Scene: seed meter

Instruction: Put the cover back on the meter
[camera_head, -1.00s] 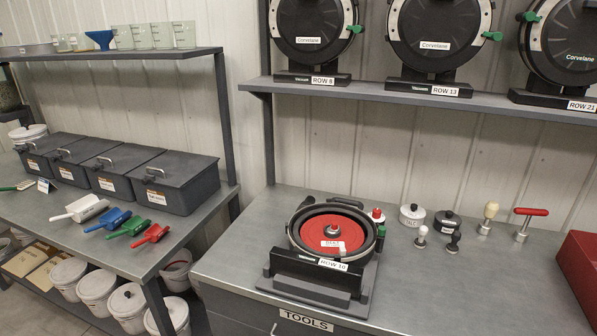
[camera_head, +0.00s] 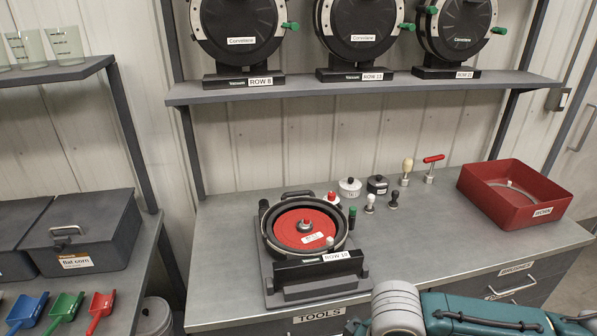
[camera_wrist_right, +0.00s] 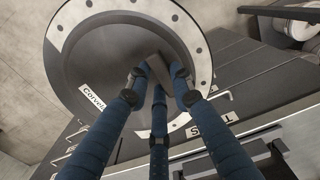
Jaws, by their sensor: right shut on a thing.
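The meter labelled ROW 10 (camera_head: 305,240) lies open and face up on its stand on the grey bench in the head view. A red disc (camera_head: 300,228) with a central hub shows inside its housing. The round black cover (camera_wrist_right: 95,62) with a pale, holed rim and a Corvelane label fills much of the right wrist view. My right gripper (camera_wrist_right: 158,75) is shut on the cover near its middle; the exact grip is partly hidden by the fingers. The cover and right gripper are outside the head view. My left gripper is in neither current view.
Small knobs and hand tools (camera_head: 378,187) stand behind and right of the meter. A red WORN tray (camera_head: 515,190) sits at the bench's right. Other meters (camera_head: 240,35) stand on the shelf above. The bench front right of the meter is clear.

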